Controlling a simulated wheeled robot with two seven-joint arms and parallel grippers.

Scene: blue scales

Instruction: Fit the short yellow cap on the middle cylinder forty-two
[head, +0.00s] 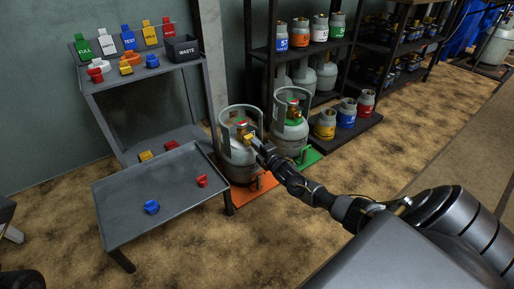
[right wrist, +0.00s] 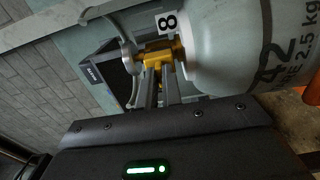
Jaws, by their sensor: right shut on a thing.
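A grey gas cylinder (head: 241,160) stands upright on an orange mat (head: 252,192); in the right wrist view the cylinder (right wrist: 235,50) shows the number 42. My right gripper (head: 254,142) is shut on a small yellow cap (head: 248,138) at the height of the cylinder's valve. I cannot tell how far the cap sits over the outlet. My left gripper is not in view.
Another cylinder (head: 290,134) on a green mat (head: 310,158) stands close to the right. A grey bench (head: 130,222) at left holds blue and red caps. Its upper shelf carries more caps, coloured tags and a black WASTE bin (head: 184,49). Dark racks with cylinders stand behind.

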